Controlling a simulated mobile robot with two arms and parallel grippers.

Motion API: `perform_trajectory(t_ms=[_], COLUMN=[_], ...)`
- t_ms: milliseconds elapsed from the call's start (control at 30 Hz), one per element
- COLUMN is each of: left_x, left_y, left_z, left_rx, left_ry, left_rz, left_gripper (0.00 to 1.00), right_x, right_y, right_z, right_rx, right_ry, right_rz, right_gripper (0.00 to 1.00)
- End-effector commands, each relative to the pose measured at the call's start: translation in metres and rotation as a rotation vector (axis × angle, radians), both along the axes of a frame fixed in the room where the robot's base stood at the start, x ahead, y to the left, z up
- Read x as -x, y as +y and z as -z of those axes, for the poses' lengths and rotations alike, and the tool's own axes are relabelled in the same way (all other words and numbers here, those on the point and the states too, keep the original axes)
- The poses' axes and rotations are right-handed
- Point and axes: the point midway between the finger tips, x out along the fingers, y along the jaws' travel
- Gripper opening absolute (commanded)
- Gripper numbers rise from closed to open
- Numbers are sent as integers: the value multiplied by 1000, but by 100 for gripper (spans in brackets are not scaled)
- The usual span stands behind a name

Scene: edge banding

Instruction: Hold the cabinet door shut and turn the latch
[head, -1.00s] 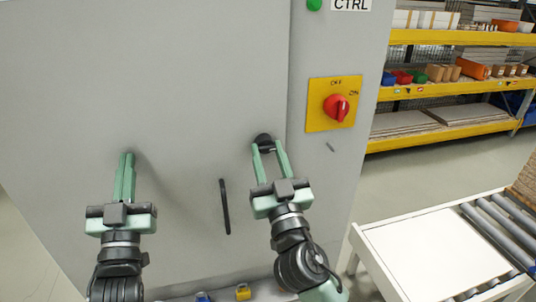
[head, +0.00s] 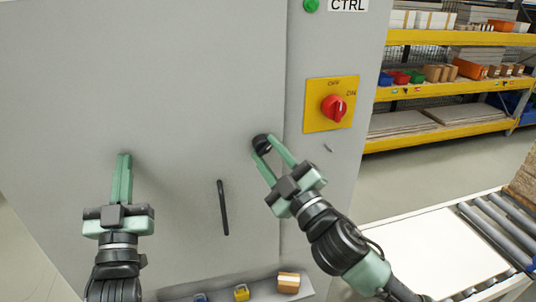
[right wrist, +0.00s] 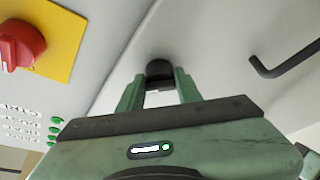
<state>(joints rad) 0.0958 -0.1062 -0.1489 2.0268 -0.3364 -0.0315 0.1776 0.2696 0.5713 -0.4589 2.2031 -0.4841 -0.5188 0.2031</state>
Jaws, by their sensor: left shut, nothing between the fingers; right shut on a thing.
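The grey cabinet door (head: 190,90) fills the left and middle of the head view and looks shut against its frame. My left gripper (head: 122,158) is shut and empty, its fingertips at the door face on the left. The black latch knob (head: 262,143) sits near the door's right edge. My right gripper (head: 272,160) is shut on the latch, its fingers tilted to the upper left. The right wrist view shows the latch (right wrist: 159,70) between the two green fingertips. A black bar handle (head: 223,208) stands on the door between the grippers.
A red rotary switch (head: 334,108) on a yellow plate (head: 317,122) is right of the latch. A ledge with small boxes (head: 288,282) lies below the door. A white table with rollers (head: 430,250) and yellow shelving (head: 440,90) stand at the right.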

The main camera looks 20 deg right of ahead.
Motion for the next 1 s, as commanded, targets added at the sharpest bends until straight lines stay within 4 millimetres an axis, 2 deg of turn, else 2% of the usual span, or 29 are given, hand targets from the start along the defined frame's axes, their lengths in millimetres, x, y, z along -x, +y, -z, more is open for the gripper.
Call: perform_trajectory(t_ms=[600, 1000], left_x=[-1, -1], left_y=[0, 0], left_z=[0, 0], left_rx=[0, 0], left_ry=[1, 2], left_rz=[-1, -1], left_gripper=[0, 0], right_x=[0, 0], right_y=[-4, -4], right_z=[-9, -12], right_rx=[564, 768], right_ry=[-9, -9], right_rz=[3, 5], right_gripper=[0, 0])
